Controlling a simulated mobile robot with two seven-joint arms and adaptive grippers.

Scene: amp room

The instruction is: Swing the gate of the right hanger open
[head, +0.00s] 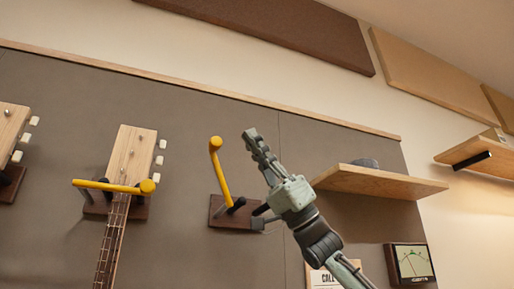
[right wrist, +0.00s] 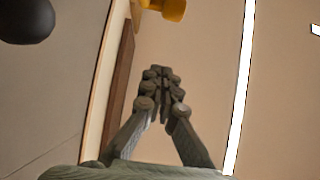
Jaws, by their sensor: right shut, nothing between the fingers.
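The right hanger (head: 218,214) is a dark wooden block with dark prongs on the grey wall panel. Its yellow gate (head: 221,176) runs from one prong up and to the left to a round knob, and does not lie across the prongs. My right gripper (head: 250,134) is to the right of the gate in the head view, pointing up, shut and empty, with a visible gap to the gate. In the right wrist view the closed fingertips (right wrist: 160,72) point towards a yellow piece (right wrist: 172,8), likely part of the gate, at the top edge. My left gripper is not in view.
The middle hanger holds a guitar neck (head: 130,155) with its yellow gate (head: 108,186) across it. Another guitar headstock (head: 12,125) is at the left. A wooden shelf (head: 385,183) is right of my right arm, with a small meter (head: 412,264) below.

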